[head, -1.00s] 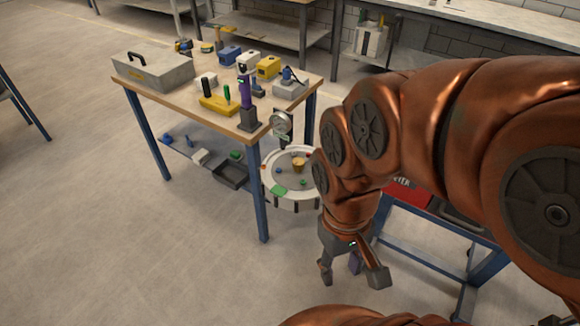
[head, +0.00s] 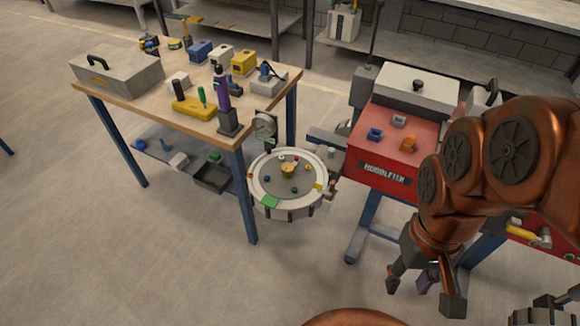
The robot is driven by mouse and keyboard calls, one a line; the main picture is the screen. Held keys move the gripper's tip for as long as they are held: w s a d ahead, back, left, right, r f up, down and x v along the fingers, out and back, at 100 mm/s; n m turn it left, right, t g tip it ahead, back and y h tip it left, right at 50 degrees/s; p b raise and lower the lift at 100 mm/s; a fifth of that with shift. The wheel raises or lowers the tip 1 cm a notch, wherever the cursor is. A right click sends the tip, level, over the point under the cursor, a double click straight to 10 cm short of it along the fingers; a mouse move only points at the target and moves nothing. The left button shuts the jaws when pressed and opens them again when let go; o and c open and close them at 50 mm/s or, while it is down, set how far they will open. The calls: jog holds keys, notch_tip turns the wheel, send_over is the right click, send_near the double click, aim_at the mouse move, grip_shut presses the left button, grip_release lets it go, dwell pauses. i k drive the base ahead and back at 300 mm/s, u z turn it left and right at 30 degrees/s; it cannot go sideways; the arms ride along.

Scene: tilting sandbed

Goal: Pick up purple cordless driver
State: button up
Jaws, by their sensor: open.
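A tall purple tool (head: 223,98), which looks like the purple cordless driver, stands upright in a dark block-like base at the front corner of the wooden workbench (head: 150,106). My gripper (head: 423,292) hangs at the lower right, fingers pointing down and spread apart. It is well to the right of the bench and far from the purple tool. A small purple patch shows between its fingers; I cannot tell whether it is part of the gripper.
A round white-rimmed sand tray (head: 262,205) with small coloured pieces stands right of the bench. A red machine (head: 365,172) with small parts on top is behind my arm. A grey toolbox (head: 118,73) and a yellow tray (head: 190,108) are on the bench. The front-left floor is clear.

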aim_at(220, 81)
jog(key=k, duration=0.65)
jog(key=u, duration=0.65)
jog(key=i, duration=0.55)
jog(key=u, duration=0.05)
